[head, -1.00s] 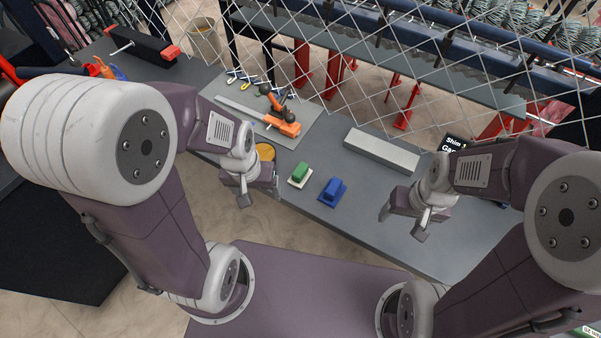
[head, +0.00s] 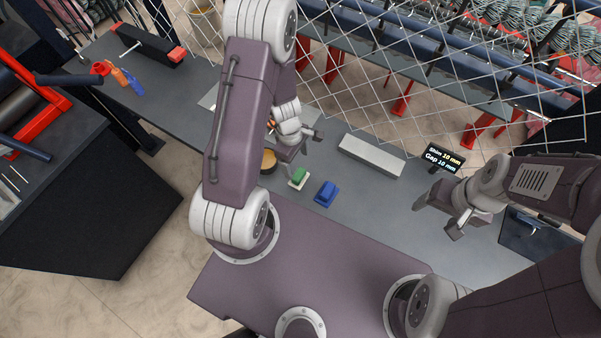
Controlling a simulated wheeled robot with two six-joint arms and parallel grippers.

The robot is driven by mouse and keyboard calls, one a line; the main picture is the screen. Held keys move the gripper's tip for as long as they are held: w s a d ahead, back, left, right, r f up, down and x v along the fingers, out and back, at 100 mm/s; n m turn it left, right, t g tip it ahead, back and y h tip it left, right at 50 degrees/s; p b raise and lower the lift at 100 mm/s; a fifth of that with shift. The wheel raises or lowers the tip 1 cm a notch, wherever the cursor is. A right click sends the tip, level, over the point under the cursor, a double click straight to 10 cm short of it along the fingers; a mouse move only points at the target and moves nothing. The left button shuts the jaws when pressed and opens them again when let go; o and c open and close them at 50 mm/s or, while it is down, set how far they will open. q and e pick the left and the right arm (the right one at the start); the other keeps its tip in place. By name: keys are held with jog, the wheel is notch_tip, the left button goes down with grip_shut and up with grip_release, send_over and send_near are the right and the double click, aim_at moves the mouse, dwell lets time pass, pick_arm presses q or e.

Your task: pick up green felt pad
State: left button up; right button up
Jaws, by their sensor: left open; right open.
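The green felt pad (head: 299,175) is a small green block on a pale base, on the grey bench near its front edge. My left gripper (head: 304,154) is open and empty, just behind and above the pad in the picture. One finger reaches down close to the pad; I cannot tell whether it touches. My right gripper (head: 438,217) is open and empty, well to the right over the bench.
A blue block (head: 327,193) sits close to the pad's right. A grey bar (head: 370,156) lies behind it, and a small black sign (head: 443,161) stands further right. A round yellowish container (head: 268,161) is left of the pad. Chain-link mesh (head: 400,75) rises behind the bench.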

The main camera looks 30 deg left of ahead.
aim_at(299, 174)
pick_arm(q)
jog(key=f+b, duration=0.1)
jog(key=f, duration=0.2)
jog(key=shift+w+d+f, duration=0.1)
jog(key=shift+d+f, duration=0.1)
jog(key=shift+w, duration=0.15)
jog(key=shift+f+b, duration=0.3)
jog(key=shift+b, duration=0.1)
jog(key=f+b, duration=0.2)
jog(key=f, duration=0.1)
jog(key=f+b, duration=0.1)
jog(key=b, duration=0.1)
jog(key=shift+s+d+f, duration=0.25)
jog(key=shift+s+f, duration=0.1)
jog(key=shift+s, duration=0.05)
jog(key=shift+w+r, duration=0.1)
jog(key=shift+w, duration=0.05)
pick_arm(e)
notch_tip(299, 174, down, 7)
jog(key=shift+w, duration=0.3)
